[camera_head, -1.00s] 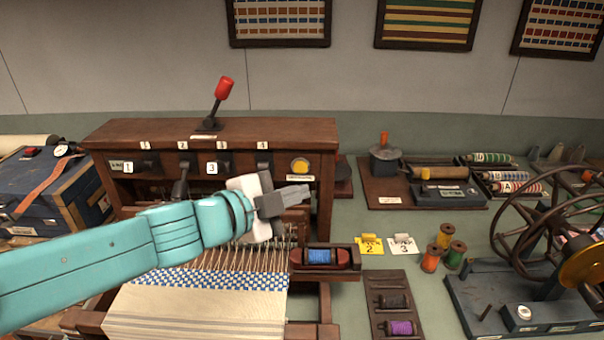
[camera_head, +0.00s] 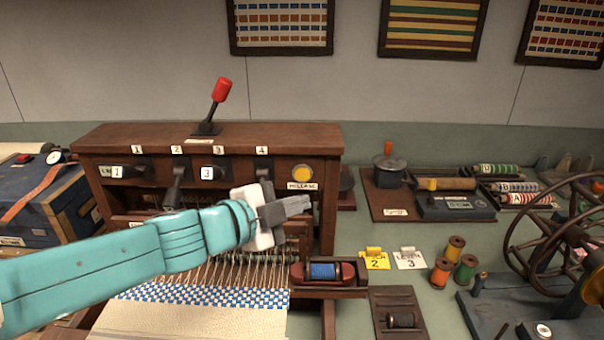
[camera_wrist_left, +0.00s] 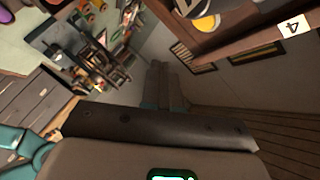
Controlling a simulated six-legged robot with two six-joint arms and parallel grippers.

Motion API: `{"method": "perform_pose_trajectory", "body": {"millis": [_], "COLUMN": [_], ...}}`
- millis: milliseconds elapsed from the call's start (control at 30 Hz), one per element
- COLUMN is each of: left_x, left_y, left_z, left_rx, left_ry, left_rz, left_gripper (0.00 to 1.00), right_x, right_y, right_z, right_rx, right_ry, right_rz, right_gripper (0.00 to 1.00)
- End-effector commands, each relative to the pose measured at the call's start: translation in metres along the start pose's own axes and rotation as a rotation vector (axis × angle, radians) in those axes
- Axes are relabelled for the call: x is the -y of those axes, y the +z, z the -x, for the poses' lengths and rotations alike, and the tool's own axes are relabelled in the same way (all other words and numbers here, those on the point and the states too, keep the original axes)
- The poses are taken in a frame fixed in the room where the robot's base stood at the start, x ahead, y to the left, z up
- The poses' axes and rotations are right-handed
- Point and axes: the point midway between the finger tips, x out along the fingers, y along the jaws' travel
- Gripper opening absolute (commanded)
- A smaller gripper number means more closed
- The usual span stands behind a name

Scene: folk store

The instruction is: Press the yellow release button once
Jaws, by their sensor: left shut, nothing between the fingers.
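The yellow release button (camera_head: 303,175) is round and sits on the right end of the wooden loom's front panel, above a small release label. It also shows at the top of the left wrist view (camera_wrist_left: 205,23). My left gripper (camera_head: 303,204) is shut and empty. In the head view its fingertips appear just below the button and its label, pointing right; they look apart from the button, though the depth is hard to judge. My right gripper is in neither view.
A wooden loom (camera_head: 120,138) carries numbered levers and a red-knobbed lever (camera_head: 221,90) on top. A shuttle (camera_head: 323,273) with blue thread lies below the gripper. Yellow and white tags (camera_head: 374,260), spools (camera_head: 441,272) and a spoked wheel (camera_head: 560,225) stand to the right.

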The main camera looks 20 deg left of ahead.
Motion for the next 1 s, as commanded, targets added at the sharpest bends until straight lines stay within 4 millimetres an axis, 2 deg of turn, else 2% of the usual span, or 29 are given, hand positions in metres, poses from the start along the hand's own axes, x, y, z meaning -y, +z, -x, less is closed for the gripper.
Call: {"method": "perform_pose_trajectory", "body": {"millis": [200, 400, 1000], "left_x": [0.018, 0.029, 0.031], "left_y": [0.018, 0.028, 0.032], "left_z": [-0.024, -0.039, -0.044], "left_rx": [0.002, 0.001, 0.0], "left_ry": [0.001, 0.002, 0.0], "left_rz": [0.002, 0.002, 0.001], "left_gripper": [0.0, 0.0, 0.0], "right_x": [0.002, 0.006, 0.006], "right_y": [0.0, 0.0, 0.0], "right_z": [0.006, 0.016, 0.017], "right_rx": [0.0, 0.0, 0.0], "right_ry": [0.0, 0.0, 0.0], "right_rz": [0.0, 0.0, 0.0], "right_gripper": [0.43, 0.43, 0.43]}}
